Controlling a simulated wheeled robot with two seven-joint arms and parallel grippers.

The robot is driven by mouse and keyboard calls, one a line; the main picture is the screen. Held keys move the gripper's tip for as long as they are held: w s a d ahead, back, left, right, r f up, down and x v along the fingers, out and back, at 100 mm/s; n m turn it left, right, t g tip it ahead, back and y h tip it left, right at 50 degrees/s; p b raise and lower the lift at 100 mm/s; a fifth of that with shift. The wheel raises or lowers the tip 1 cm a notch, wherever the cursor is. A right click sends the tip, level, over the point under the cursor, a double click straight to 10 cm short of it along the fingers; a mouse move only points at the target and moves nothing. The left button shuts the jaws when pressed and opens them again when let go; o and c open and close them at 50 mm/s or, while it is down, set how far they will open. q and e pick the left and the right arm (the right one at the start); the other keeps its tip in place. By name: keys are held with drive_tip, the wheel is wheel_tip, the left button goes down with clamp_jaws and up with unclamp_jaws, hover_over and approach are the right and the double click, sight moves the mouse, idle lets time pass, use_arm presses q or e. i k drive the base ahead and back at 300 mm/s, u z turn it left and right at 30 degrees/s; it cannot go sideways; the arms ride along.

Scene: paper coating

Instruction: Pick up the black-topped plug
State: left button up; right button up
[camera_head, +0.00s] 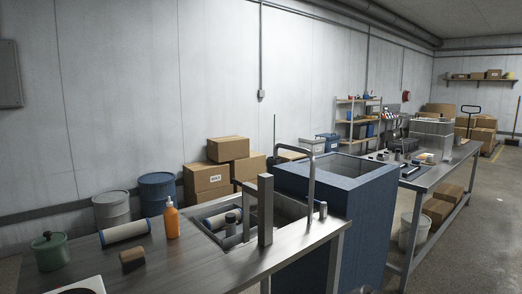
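No gripper of mine shows in the head view. A brown block with a dark side (132,259) lies on the near table at the left.
The near steel table (200,262) also holds a green lidded pot (50,252), a pale roll (125,232) and an orange bottle (171,220). A tall faucet (311,165) and grey post (265,210) rise by the basin. A blue bin (335,210) stands behind, right.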

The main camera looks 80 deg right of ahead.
sight(397, 152)
drive_tip(key=u, duration=0.25)
drive_tip(key=i, duration=3)
drive_tip(key=z, duration=1.85)
drive_tip(key=i, duration=3.55)
drive_tip(key=z, duration=2.5)
drive_tip(key=i, duration=3.25)
